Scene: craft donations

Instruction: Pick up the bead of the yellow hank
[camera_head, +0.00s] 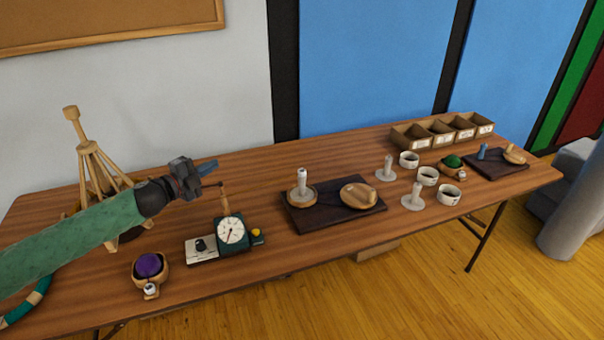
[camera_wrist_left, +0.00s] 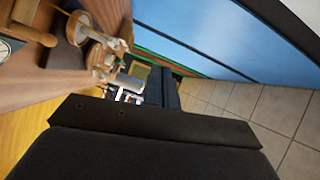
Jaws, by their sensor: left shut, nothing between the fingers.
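I cannot make out a yellow hank or its bead for sure. A small yellow piece (camera_head: 257,232) shows at the right side of the dark green dial scale (camera_head: 233,234). My left gripper (camera_head: 212,164) is shut and empty, raised above the table behind the scale. It points to the right, apart from the things on the table. In the left wrist view dark gripper parts fill the bottom, and nothing is seen held. My right gripper is out of view.
A wooden bowl (camera_head: 136,276) with a purple ball stands at the front left. A wooden stand (camera_head: 88,160) is behind my left arm. A dark board (camera_head: 330,217) holds wooden dishes. White cups, a green ball (camera_head: 453,161) and a divided box (camera_head: 428,143) are farther right.

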